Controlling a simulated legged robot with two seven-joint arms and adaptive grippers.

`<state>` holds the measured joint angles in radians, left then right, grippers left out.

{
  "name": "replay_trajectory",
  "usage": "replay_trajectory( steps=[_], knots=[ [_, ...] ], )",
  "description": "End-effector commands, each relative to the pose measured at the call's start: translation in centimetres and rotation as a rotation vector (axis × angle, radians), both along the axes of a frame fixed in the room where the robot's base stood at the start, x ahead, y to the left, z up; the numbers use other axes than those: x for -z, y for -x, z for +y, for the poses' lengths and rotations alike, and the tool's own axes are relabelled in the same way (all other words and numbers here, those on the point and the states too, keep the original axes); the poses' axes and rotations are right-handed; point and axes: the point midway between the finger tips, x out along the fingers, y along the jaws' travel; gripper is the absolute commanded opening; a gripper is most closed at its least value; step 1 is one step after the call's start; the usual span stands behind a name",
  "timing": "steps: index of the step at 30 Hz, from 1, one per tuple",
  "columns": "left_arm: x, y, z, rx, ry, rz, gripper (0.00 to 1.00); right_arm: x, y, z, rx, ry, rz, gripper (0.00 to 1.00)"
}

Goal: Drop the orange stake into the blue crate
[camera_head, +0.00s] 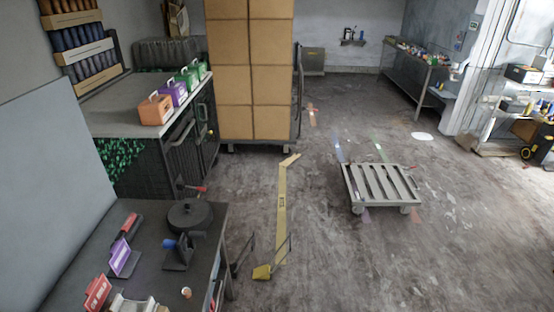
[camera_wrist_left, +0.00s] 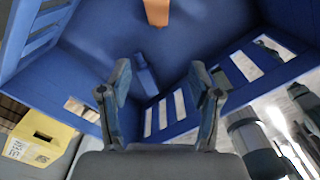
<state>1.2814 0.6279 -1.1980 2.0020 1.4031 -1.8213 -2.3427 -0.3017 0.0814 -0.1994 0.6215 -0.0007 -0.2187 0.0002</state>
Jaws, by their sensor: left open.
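The blue crate (camera_wrist_left: 225,62) fills most of the left wrist view, with slotted walls and a plain blue floor. An orange piece (camera_wrist_left: 157,12), which looks like the orange stake, shows at the top edge of that view, inside the crate and beyond my fingertips. Its upper part is cut off, and I cannot tell whether it touches the floor. My left gripper (camera_wrist_left: 160,68) is open and empty, with its fingers apart over the crate and clear of the orange piece. A small blue block (camera_wrist_left: 146,76) shows between the fingers. Neither the crate nor my grippers show in the head view.
In the left wrist view a yellow box (camera_wrist_left: 38,142) stands outside the crate. In the head view, a dark workbench (camera_head: 150,215) is at lower left, stacked cartons (camera_head: 250,75) are at the back, and a slatted grey cart (camera_head: 382,187) stands on the floor. Open floor surrounds the cart.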

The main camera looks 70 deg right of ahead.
Motion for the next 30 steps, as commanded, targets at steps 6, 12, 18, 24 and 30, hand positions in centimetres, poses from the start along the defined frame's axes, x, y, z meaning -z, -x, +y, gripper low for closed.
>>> replay_trajectory(
  steps=[6,12,18,24,30],
  knots=[
    [-5.1,0.0,0.0,0.001,0.002,-0.005,0.63,0.0,0.0,0.1,0.000,-0.001,0.000,0.40],
    [-8.5,0.2,0.0,0.002,0.000,-0.002,0.63,0.0,0.0,0.1,0.000,-0.001,0.000,0.40],
    [-9.8,0.2,0.0,0.002,-0.001,-0.001,0.63,0.0,0.0,0.1,0.001,-0.001,0.000,0.40],
    [-9.8,0.2,0.0,0.001,-0.001,0.000,0.63,0.0,0.0,0.1,0.001,-0.001,0.000,0.40],
    [-9.8,0.2,0.0,0.001,-0.001,0.000,0.63,0.0,0.0,0.1,0.001,-0.002,0.001,0.40]
  ],
)
